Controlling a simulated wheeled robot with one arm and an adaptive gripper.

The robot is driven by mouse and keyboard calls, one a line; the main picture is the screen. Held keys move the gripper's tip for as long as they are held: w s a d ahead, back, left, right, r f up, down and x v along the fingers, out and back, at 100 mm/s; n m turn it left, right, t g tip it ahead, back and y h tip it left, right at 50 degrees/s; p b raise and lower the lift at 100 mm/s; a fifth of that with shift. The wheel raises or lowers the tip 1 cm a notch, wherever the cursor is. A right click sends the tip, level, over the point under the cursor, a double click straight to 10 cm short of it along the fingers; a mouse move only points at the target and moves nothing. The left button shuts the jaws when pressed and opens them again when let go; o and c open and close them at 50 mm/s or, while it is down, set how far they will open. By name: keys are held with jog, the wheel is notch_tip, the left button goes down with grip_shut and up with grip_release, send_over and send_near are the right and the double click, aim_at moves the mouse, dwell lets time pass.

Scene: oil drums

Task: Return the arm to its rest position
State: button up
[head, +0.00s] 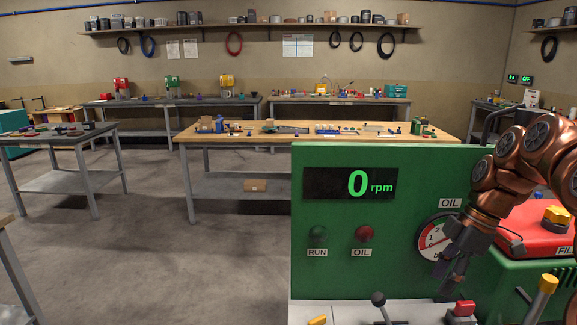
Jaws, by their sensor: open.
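My gripper (452,274) hangs at the end of my copper-coloured arm, which comes in from the right edge of the head view. It points downward in front of the green panel (400,278), over the right part of the oil gauge (430,241). It holds nothing that I can see, and its jaws are apart. Below it are a red switch (464,308) and a black-knobbed lever (379,299). I cannot tell whether the gripper touches anything. The arm hides part of the gauge and the panel's right side.
The panel display (350,184) reads 0 rpm, above a dark green RUN lamp and a dark red OIL lamp. A red tank top with a yellow cap (557,215) stands at right. A wooden workbench (310,132) stands behind.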

jog(key=s+a+m+h+p, duration=0.2)
jog(key=s+a+m, duration=0.3)
jog(key=s+a, duration=0.6)
jog(key=s+a+f+m+h, duration=0.1)
jog(key=s+f+m, duration=0.2)
jog(key=s+m, duration=0.2)
jog(key=s+a+f+m+g+h+p, duration=0.1)
jog(key=s+f+m, duration=0.3)
jog(key=s, duration=0.6)
jog(key=shift+a+m, duration=0.5)
jog(key=shift+a, duration=0.1)
